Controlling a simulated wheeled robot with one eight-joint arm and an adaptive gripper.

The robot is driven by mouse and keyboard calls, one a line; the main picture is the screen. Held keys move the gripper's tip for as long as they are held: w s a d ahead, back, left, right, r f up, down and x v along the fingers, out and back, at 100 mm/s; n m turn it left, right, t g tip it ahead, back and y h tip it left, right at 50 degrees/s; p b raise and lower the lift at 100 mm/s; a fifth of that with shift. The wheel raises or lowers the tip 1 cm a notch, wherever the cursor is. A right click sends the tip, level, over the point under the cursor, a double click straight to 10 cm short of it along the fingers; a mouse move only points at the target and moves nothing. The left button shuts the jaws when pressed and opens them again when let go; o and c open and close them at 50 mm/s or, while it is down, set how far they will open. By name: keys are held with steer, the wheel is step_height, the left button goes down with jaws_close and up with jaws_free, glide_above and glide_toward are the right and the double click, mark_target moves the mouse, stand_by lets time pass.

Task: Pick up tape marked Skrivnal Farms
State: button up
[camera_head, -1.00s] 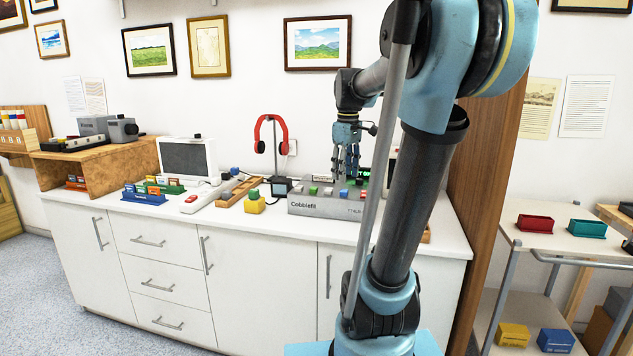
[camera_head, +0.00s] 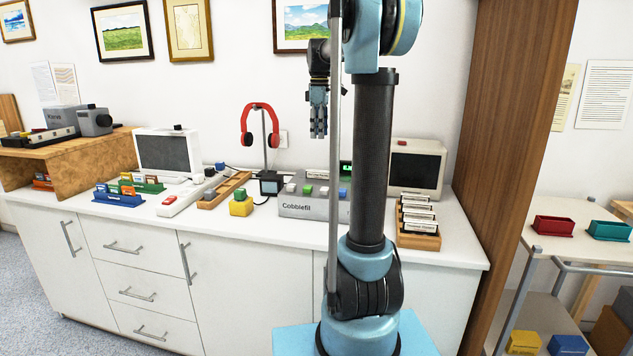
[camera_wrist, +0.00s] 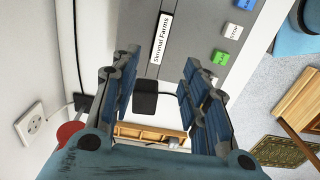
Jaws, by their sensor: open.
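The tape with a white label reading "Skrivnal Farms" (camera_wrist: 161,38) shows at the top of the wrist view. It sits in the top of the grey Cobblefil machine (camera_head: 300,208), beside the machine's coloured buttons. I cannot make out its label in the head view. My gripper (camera_head: 318,136) hangs fingers-down above the machine and is apart from it. In the wrist view my gripper (camera_wrist: 160,75) is open and empty, with the tape beyond the fingertips. My arm column hides the machine's right part in the head view.
Right of my arm, a wooden rack (camera_head: 418,240) of several labelled tapes stands before a beige monitor (camera_head: 416,168). Red headphones (camera_head: 261,125) on a stand, a small dark screen (camera_head: 270,184) and a yellow block (camera_head: 241,204) are left of the machine. The counter's front strip is clear.

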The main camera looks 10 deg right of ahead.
glide_above(319, 171)
steer(key=f, duration=0.9)
steer(key=shift+w+d+f, duration=0.2)
steer(key=shift+f, duration=0.05)
steer(key=shift+a+f, duration=0.15)
steer(key=shift+f, duration=1.2)
steer(key=shift+a+f, duration=0.1)
steer(key=shift+f, duration=1.2)
jaws_close()
